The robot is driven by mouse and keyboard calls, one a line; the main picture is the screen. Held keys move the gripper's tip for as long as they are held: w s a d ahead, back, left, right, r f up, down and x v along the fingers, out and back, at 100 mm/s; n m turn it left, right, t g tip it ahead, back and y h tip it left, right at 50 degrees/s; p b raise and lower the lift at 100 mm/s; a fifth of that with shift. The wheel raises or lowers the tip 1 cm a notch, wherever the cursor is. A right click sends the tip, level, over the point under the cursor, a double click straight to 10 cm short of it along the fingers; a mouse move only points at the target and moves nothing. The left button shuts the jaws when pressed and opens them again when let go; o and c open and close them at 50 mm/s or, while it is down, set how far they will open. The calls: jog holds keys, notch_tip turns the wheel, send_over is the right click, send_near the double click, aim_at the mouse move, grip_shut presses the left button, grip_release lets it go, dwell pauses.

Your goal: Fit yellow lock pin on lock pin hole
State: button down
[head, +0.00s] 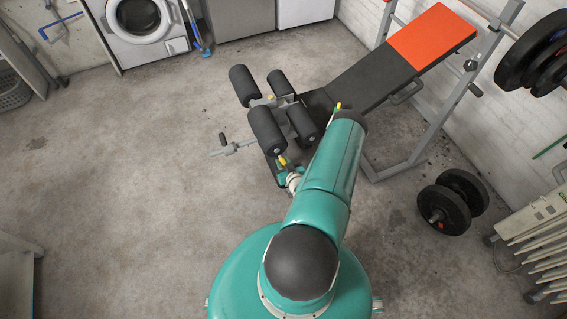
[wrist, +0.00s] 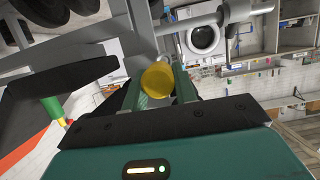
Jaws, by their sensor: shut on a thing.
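The yellow lock pin (wrist: 157,79) shows its round yellow head between the fingers of my gripper (wrist: 163,88) in the wrist view. My gripper is shut on it. In the head view the yellow pin (head: 282,160) is at the near end of the weight bench, beside the black foam rollers. My gripper (head: 291,178) there is partly covered by my teal arm. The grey metal bench frame (wrist: 205,20) is just beyond the pin in the wrist view. I cannot make out the lock pin hole, or whether the pin touches the frame.
Another yellow-ended green part (wrist: 55,108) is at left in the wrist view. The bench's black and orange backrest (head: 432,40) slopes up behind. Black dumbbell weights (head: 450,203) lie at right, and a loaded barbell (head: 535,50) is above. The floor at left is clear.

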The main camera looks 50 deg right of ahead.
jog(key=shift+w+d, duration=0.95)
jog(key=shift+w, duration=0.65)
jog(key=shift+w+d, duration=0.9)
jog(key=shift+w, duration=0.65)
jog(key=shift+w+d, duration=0.95)
jog(key=shift+w, duration=0.65)
dwell(0.3)
jog(key=c, duration=1)
grip_release()
jog(key=shift+c, duration=0.2)
jog(key=v, duration=1.3)
jog(key=shift+s, duration=0.35)
jog(key=shift+a+r, duration=0.1)
jog(key=shift+a, duration=0.05)
